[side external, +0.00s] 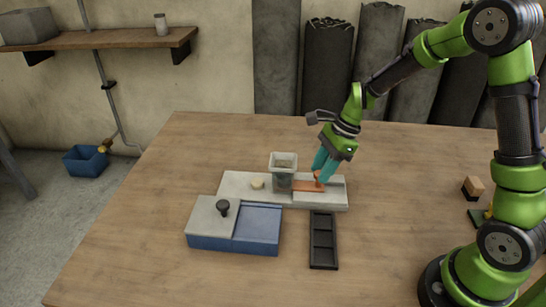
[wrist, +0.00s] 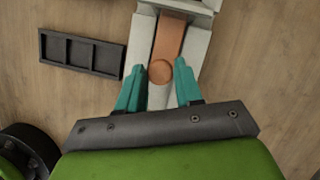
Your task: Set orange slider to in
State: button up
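The orange slider (side external: 306,186) is a flat strip lying in a channel of the pale grey base (side external: 235,187). Its left end meets the foot of a square-topped hopper (side external: 283,172). In the side view my gripper (side external: 321,170) points down at the right part of the base and partly hides the knob.
A blue box (side external: 258,222) with a grey sliding lid (side external: 208,215) and black knob stands in front of the base. A black compartment tray (side external: 323,241) lies to its right. A small wooden block (side external: 473,187) sits at the far right. The table's left side is clear.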

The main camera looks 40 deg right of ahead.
aim_at(309, 185)
grip_shut()
jog(key=shift+w+a+r, duration=0.1)
jog(key=shift+w+a, duration=1)
jog(key=shift+w, duration=0.05)
jog(key=shift+o, duration=2.3)
grip_release()
jog(key=v, duration=1.6)
jog(key=shift+s+d+r, duration=0.2)
jog(key=shift+d+r, duration=0.05)
jog(key=shift+r, duration=0.05)
